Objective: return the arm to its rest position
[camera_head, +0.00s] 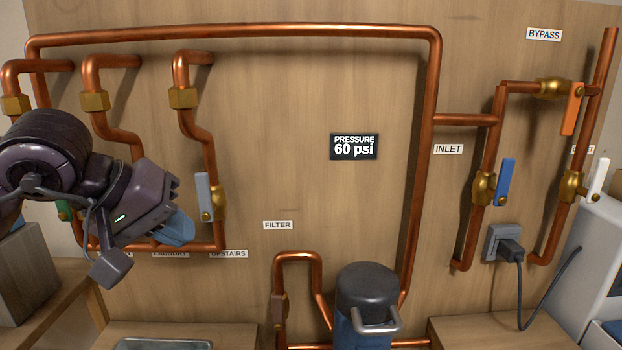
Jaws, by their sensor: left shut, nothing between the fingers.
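My left arm comes in from the left, and my left gripper (174,230) is in front of the left pipe group. It is shut and empty, with a pale blue tip pointing down and right. It is left of the grey-handled upstairs valve (206,196), and I cannot tell whether it touches anything behind it. The arm hides most of the left and middle branches, including part of a green handle (64,210). My right gripper is not in view.
The wooden panel (290,120) carries copper pipes and a pressure sign (354,147) reading 60 psi. On the right are valves with blue (506,182), orange (573,110) and white (597,181) handles. A dark-topped canister (367,290) stands at the bottom centre. A power plug (509,250) trails a cable.

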